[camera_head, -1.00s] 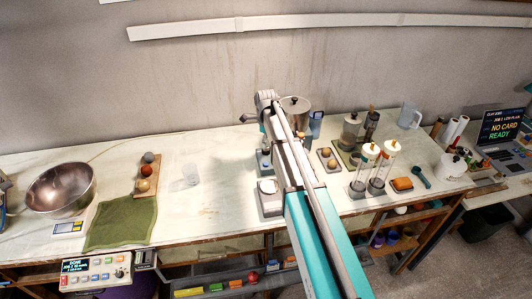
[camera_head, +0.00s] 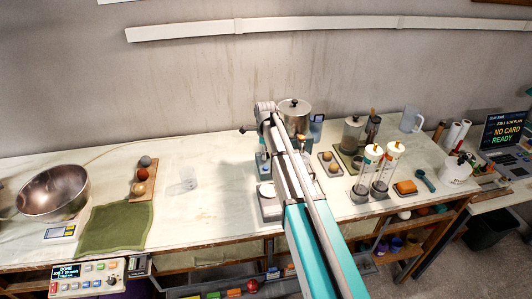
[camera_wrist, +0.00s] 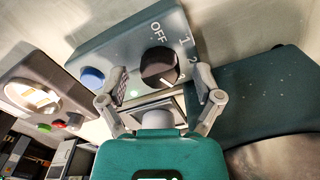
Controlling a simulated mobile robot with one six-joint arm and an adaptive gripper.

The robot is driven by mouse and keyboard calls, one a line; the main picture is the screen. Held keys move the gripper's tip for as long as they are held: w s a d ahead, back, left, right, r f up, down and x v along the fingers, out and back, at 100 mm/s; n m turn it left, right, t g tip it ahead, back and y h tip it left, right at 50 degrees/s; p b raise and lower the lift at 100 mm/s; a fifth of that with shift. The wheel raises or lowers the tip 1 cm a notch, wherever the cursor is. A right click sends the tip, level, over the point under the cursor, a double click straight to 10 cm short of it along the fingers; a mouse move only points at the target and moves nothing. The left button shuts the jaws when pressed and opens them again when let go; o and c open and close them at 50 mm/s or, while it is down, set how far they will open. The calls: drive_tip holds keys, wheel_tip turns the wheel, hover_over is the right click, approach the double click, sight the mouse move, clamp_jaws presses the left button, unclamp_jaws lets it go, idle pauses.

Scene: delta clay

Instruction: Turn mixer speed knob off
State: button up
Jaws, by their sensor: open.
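The mixer speed knob (camera_wrist: 158,65) is black and round in the wrist view. It sits on a grey-teal panel (camera_wrist: 125,40) marked OFF, 1 and 2, with a blue button (camera_wrist: 92,77) to its left. A small light mark shows near the knob's lower right edge; I cannot tell for sure which setting it points to. My gripper (camera_wrist: 160,78) is open, with one finger on each side of the knob. I cannot tell whether either finger touches it. In the head view my arm hides the knob and the gripper.
In the wrist view, a grey device (camera_wrist: 50,95) with red and green buttons stands at left, and a dark teal body (camera_wrist: 255,95) fills the right. In the head view, a steel pot (camera_head: 293,117) stands behind my arm, and bottles (camera_head: 362,170) stand to its right.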

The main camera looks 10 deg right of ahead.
clamp_jaws()
drive_tip(key=shift+n, duration=0.3)
drive_tip(key=n, duration=1.9)
drive_tip(key=shift+n, duration=0.3)
drive_tip(key=n, duration=0.6)
drive_tip(key=shift+n, duration=0.4)
